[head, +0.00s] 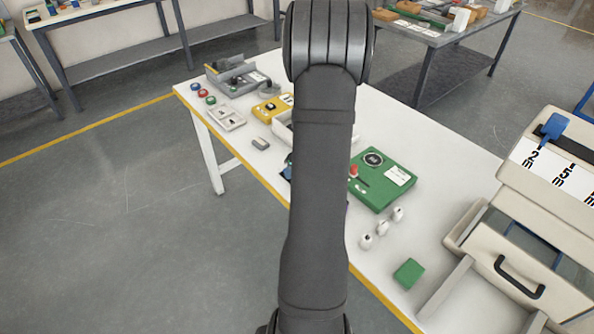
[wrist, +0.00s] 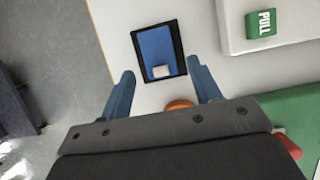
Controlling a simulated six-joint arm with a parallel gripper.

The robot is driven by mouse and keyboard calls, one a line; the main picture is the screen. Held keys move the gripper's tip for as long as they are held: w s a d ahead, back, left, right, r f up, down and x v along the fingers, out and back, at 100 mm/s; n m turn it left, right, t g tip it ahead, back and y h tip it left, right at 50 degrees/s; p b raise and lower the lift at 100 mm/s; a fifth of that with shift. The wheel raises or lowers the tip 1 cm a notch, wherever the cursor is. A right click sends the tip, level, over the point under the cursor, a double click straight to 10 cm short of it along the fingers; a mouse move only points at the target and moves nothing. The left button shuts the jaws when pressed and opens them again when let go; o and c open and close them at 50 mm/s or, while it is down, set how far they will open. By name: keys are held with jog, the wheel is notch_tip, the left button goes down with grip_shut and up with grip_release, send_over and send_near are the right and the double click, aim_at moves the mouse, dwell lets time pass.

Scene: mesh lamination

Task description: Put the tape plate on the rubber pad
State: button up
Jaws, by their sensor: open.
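In the wrist view, a blue rectangular plate (wrist: 155,45) with a small white block (wrist: 161,71) near its lower edge lies inside a black rectangular border (wrist: 181,53) on the white table. The blue piece looks like the tape plate and the black one like the rubber pad, but I cannot tell for sure. My gripper (wrist: 162,70) is open and empty, its blue fingers on either side of the plate's near end, apart from it. In the head view my arm hides most of this spot; only a bit of blue and black shows at its left edge.
A green box (head: 382,180) with a red knob and a dial stands right of my arm. Several small white pieces (head: 382,228) and a green block (head: 409,273) lie nearer. A beige machine (head: 530,230) is at the right. In the wrist view, an orange round thing (wrist: 180,104) shows under my gripper.

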jog(key=v, duration=1)
jog(key=x, duration=1.2)
jog(key=shift+f, duration=0.1)
jog(key=shift+r, duration=0.2)
